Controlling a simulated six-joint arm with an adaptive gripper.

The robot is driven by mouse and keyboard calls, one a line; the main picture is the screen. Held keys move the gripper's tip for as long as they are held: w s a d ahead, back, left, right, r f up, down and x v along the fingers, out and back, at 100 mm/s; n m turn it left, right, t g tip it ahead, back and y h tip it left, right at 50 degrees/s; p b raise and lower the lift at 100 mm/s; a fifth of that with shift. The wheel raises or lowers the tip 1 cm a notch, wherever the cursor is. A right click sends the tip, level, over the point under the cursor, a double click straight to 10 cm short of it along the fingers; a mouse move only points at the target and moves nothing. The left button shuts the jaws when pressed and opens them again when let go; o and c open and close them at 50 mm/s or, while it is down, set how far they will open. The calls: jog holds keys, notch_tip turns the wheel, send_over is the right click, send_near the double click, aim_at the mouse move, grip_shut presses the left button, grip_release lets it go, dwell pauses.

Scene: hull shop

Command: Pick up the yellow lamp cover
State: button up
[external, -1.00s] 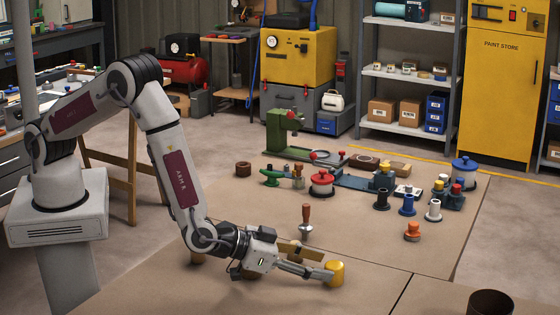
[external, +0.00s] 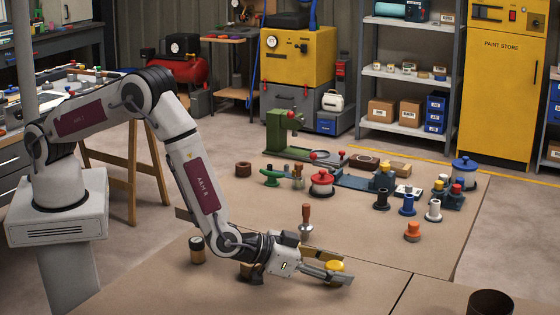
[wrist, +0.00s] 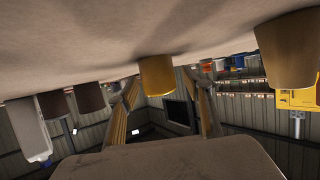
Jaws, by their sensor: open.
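The yellow lamp cover (external: 335,266) stands on the brown table top, partly hidden behind a finger in the external view. My gripper (external: 343,270) is open and low at the table, with one finger on the near side of the cover and one on the far side. In the wrist view, which has the table at the top, the cover (wrist: 157,76) shows between the two spread fingers (wrist: 166,92), with a gap to each. No firm contact is visible.
A black-topped tan jar (external: 197,250) stands left of my wrist. A wooden-handled tool (external: 306,220) stands behind the gripper. An orange knob (external: 412,232) and a dark cup (external: 490,303) are to the right. The table between them is clear.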

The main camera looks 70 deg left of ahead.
aim_at(336, 264)
dwell(0.4)
jog(key=c, duration=1)
jog(key=shift+r, duration=0.15)
jog(key=shift+r, duration=4.9)
